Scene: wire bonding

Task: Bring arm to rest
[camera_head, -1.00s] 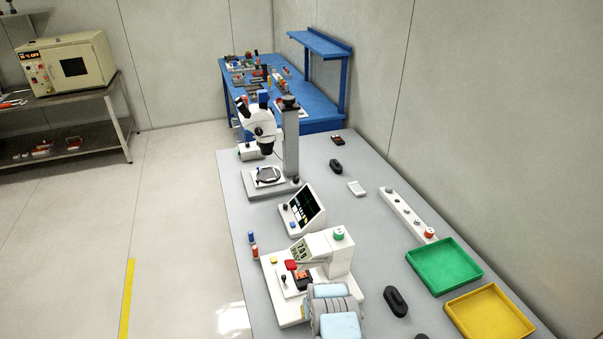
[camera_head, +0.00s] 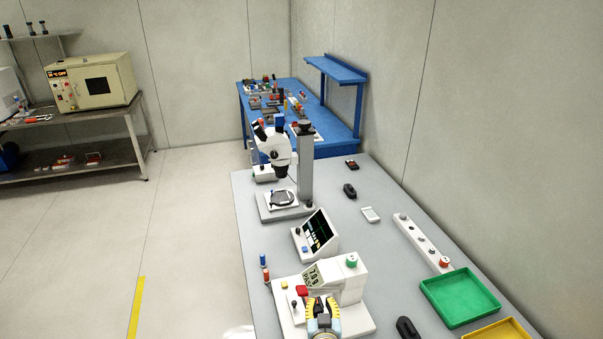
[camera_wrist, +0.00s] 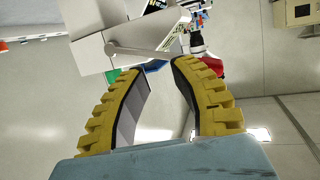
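My gripper (camera_head: 323,303) shows at the bottom of the head view, in front of the white wire bonding machine (camera_head: 352,283). In the wrist view my gripper (camera_wrist: 158,68) has its two yellow ribbed fingers apart, with nothing between them. The bonding machine's white body (camera_wrist: 125,35) appears beyond the fingertips in the wrist view. From these views I cannot tell how far my gripper is from the machine.
The grey bench (camera_head: 375,255) carries a small monitor (camera_head: 316,234), a microscope (camera_head: 283,160), a white strip with knobs (camera_head: 423,241), a green tray (camera_head: 460,297) and a yellow tray (camera_head: 497,331). A blue bench (camera_head: 330,138) stands behind. Open floor (camera_head: 190,230) lies to the left.

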